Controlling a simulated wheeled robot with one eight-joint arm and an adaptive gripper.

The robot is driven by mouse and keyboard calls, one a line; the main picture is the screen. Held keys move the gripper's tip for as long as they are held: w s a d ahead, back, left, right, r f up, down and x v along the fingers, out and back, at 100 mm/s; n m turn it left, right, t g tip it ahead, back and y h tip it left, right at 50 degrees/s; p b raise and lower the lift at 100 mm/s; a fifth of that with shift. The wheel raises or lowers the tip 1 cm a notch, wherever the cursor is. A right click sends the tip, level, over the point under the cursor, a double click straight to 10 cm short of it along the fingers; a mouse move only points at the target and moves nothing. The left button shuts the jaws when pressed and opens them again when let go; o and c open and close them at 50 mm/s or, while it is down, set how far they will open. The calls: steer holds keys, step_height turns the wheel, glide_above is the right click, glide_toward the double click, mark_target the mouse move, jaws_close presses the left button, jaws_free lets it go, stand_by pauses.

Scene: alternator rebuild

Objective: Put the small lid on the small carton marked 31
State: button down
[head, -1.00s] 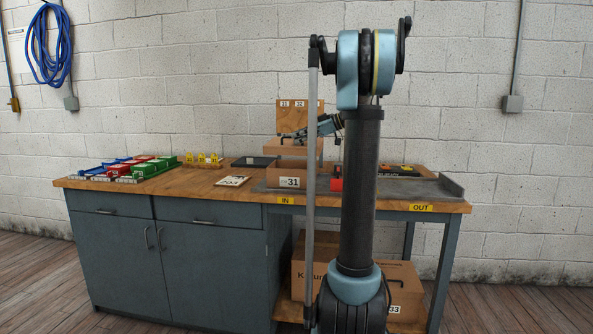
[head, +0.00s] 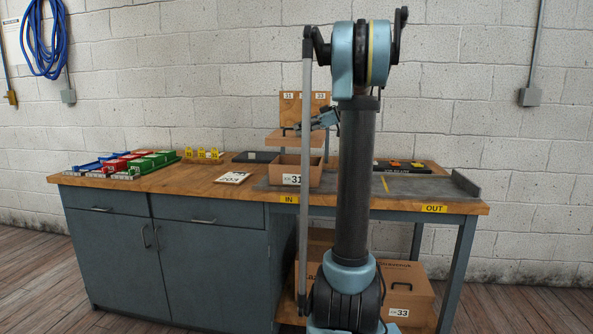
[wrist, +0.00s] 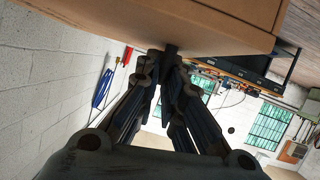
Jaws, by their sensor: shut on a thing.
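The small carton marked 31 (head: 292,180) stands open at the top on the grey mat at the left front of the bench's right half. The small lid (head: 290,141), a brown flat panel, hangs level above it with a visible gap. My gripper (head: 300,128) is shut on the lid's dark handle, at the lid's upper side in the head view. In the wrist view the lid (wrist: 205,22) fills the top of the picture, and my gripper's fingertips (wrist: 171,54) meet at its dark handle. The fingertips are small and partly unclear in the head view.
A brown board with number labels (head: 290,108) stands behind the lid. A white number card (head: 233,178) and a dark tray (head: 256,157) lie to the left, with coloured bins (head: 150,160) further left. My arm column hides part of the bench right of the carton.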

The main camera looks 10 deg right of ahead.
steer(key=shift+w+g, duration=0.1)
steer(key=shift+g, duration=0.2)
steer(key=shift+f, duration=0.3)
step_height(320, 180, down, 9)
steer(key=shift+f, duration=0.2)
steer(key=shift+f, duration=0.3)
steer(key=c, duration=1.7)
jaws_free()
steer(key=shift+r, duration=0.1)
